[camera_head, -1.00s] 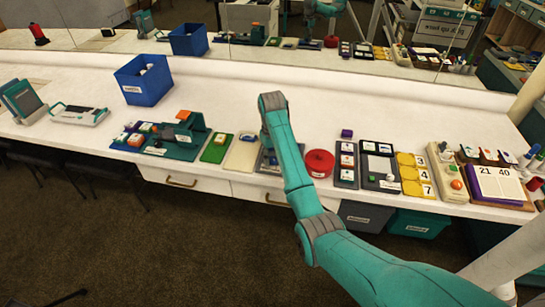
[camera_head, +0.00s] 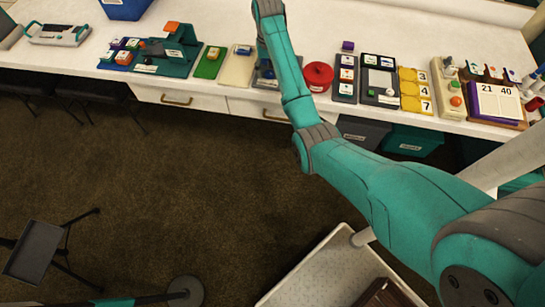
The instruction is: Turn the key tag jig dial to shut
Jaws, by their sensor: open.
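I cannot pick out the key tag jig by its label, as the small labels on the bench are unreadable. A dark grey-blue fixture (camera_head: 262,80) stands at the bench front, mostly hidden behind my arm; I cannot tell whether it is the jig, and no dial setting shows. A teal fixture (camera_head: 176,62) with an orange block stands farther left. My teal arm reaches up across the bench to the top edge of the head view. My gripper cannot be made out; it is hidden behind the arm or out of frame.
A red round container (camera_head: 318,76) stands just right of my arm. Farther right are dark tile trays (camera_head: 345,92), yellow number cards (camera_head: 411,76) and a beige button box (camera_head: 446,97). Green (camera_head: 208,70) and cream (camera_head: 238,72) boards lie left. A music stand (camera_head: 35,250) stands on the floor.

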